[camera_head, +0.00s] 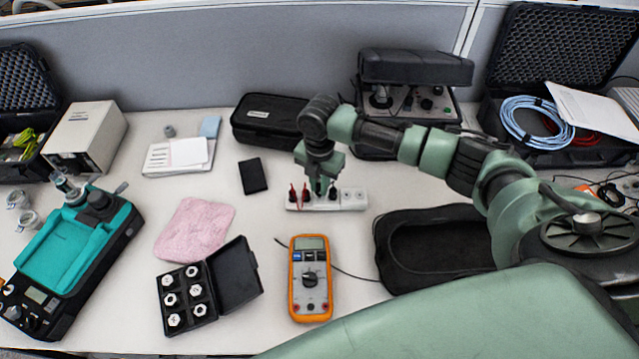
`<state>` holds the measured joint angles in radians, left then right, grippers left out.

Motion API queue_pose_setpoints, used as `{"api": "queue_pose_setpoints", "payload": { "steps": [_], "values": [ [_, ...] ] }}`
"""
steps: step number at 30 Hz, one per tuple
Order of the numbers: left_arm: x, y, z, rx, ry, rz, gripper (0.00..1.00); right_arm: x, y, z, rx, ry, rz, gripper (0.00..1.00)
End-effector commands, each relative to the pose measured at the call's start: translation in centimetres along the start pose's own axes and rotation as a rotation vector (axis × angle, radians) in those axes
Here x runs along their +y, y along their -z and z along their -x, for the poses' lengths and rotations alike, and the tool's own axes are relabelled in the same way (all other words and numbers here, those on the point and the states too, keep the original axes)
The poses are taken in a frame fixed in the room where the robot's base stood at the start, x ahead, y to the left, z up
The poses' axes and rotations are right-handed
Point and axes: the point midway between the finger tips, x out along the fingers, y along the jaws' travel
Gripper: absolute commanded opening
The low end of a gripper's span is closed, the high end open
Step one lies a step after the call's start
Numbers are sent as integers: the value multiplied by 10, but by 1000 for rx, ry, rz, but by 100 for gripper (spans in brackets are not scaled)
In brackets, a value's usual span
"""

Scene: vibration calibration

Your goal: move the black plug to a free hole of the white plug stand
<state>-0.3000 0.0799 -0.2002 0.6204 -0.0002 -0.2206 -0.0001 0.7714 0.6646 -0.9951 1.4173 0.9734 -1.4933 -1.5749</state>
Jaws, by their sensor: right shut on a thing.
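The white plug stand (352,199) is a low white strip near the middle of the table. Red plugs (293,194) stand upright at its left part, and at least one hole at its right end looks bare. My right gripper (319,184) points straight down over the middle of the stand and is shut on a slim dark thing that looks like the black plug (320,190). The fingers hide most of it, so I cannot tell whether its lower end is in a hole. My left gripper is not in view.
An orange multimeter (310,280) lies in front of the stand, with a dark lead beside it. A black soft case (400,262) lies to the right. A black box of white hex pieces (220,285) and a pink cloth (196,230) lie to the left.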

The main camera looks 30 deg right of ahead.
Motion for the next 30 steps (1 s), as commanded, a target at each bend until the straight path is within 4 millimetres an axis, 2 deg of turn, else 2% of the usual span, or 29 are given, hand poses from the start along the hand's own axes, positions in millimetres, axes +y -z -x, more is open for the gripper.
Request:
{"api": "queue_pose_setpoints", "payload": {
  "steps": [30],
  "values": [
    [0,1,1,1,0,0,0,0,0,-8,0,0,0,0]
  ]
}}
